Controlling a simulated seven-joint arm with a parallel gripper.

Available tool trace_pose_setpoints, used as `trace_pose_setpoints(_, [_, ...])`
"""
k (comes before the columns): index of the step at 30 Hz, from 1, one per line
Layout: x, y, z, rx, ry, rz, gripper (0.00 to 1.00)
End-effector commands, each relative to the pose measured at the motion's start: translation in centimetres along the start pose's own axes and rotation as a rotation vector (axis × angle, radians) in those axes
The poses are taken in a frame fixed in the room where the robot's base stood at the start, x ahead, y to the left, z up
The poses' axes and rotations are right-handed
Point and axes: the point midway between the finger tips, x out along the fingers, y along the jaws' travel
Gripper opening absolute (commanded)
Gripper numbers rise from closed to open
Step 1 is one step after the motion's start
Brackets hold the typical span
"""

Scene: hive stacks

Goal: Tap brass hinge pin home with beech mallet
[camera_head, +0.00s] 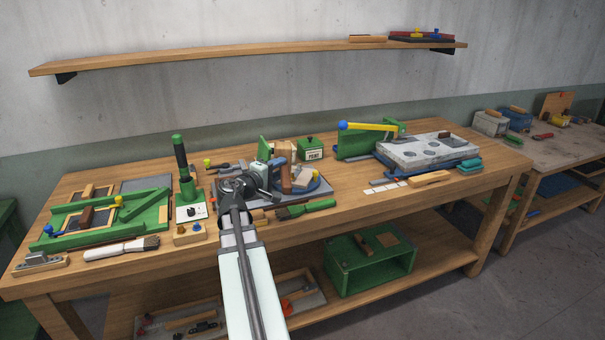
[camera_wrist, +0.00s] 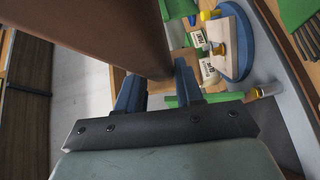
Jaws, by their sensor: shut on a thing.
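My gripper (camera_wrist: 158,88) is shut on a brown, bar-like thing (camera_wrist: 110,30), which I take to be the beech mallet. It fills the upper left of the wrist view, its lower end between the blue fingers; its other end is out of frame. A pale wooden block with brass-yellow ends (camera_wrist: 217,48) sits on this blue base (camera_wrist: 243,45); the hinge pin seems to be there. The brown piece is apart from the block.
A green-handled brush (camera_head: 312,206) lies in front of the base. A green box marked POINT (camera_head: 311,150) stands behind. A green post (camera_head: 181,160) rises to the left, and a grey slab (camera_head: 428,149) lies to the right. A shelf (camera_head: 200,55) hangs above.

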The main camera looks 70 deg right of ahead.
Motion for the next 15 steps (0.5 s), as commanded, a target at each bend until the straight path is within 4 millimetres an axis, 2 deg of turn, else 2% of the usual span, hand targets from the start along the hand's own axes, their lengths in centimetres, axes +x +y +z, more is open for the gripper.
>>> trace_pose_setpoints(1, [-1.0,0.2,-0.7,-0.008,0.021,0.015,0.00])
trace_pose_setpoints(6, [-2.9,0.6,-2.4,-0.024,0.071,0.047,0.00])
trace_pose_setpoints(15, [-4.1,0.4,-3.3,-0.034,0.100,0.065,0.00])
